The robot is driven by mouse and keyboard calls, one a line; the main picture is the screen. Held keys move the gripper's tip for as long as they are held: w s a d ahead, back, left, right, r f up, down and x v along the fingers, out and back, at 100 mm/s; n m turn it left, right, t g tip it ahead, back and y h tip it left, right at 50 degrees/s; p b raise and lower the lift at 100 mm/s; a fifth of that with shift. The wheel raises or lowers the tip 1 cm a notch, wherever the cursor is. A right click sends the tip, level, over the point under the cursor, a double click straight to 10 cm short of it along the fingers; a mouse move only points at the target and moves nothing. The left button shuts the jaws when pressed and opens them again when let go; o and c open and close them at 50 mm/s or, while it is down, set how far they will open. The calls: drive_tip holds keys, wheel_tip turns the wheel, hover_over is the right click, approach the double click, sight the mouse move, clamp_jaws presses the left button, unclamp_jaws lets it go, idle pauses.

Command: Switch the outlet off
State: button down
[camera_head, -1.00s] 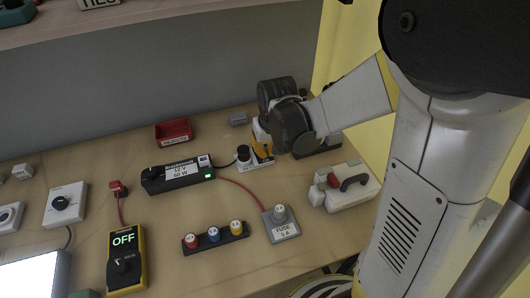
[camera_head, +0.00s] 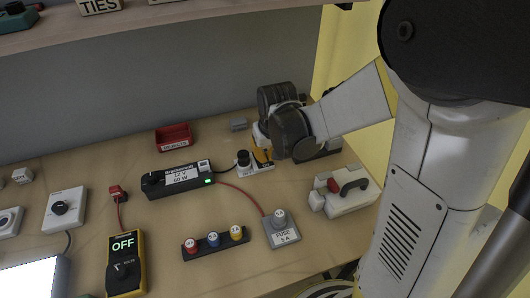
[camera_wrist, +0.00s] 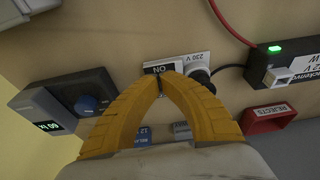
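The outlet is a white strip with a 230 V label (camera_wrist: 187,60) in the wrist view, and it also shows in the head view (camera_head: 263,168). A black round plug (camera_wrist: 197,78) sits in it; the plug also shows in the head view (camera_head: 243,158). Beside the plug is the outlet's switch (camera_wrist: 158,67), marked ON and partly hidden by my fingertips. My gripper (camera_wrist: 161,75) has yellow fingers with their tips brought together at the switch's near edge. Nothing is visibly held. Whether the tips touch the switch cannot be told.
A black power supply (camera_head: 178,180) with a green light stands left of the outlet. A red REJECTS bin (camera_wrist: 268,119) is nearby. A box with a blue knob (camera_wrist: 85,98) is close to my left finger. A fuse block (camera_head: 281,234) and a white box with a dark handle (camera_head: 346,192) stand in front.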

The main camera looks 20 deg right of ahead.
drive_tip(key=shift+w, duration=0.1)
idle(0.3)
drive_tip(key=shift+w+b, duration=0.3)
drive_tip(key=shift+w, duration=1.7)
drive_tip(key=shift+s, duration=0.7)
drive_tip(key=p+v, duration=0.1)
drive_tip(key=v, duration=0.1)
drive_tip(key=w+p+v, duration=0.1)
drive_tip(key=p+v, duration=0.3)
drive_tip(key=v, duration=0.1)
drive_tip(key=shift+w+r, duration=0.15)
drive_tip(key=shift+w, duration=0.25)
